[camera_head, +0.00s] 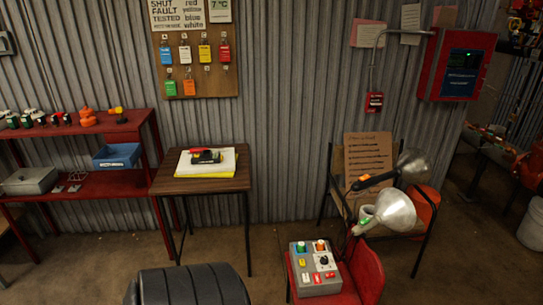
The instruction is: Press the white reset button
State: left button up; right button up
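A grey control box (315,268) sits on a red chair (367,272) at the lower middle right. No label on the box can be read. Neither of my grippers is in view.
A metal lamp head (395,210) hangs close behind the box. A wooden table (228,184) with papers stands left of it, and a red shelf (100,187) farther left. A black ribbed rounded thing (190,286) fills the bottom left. Floor shows at right.

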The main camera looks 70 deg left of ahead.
aim_at(307, 279)
jog(key=u, duration=1.7)
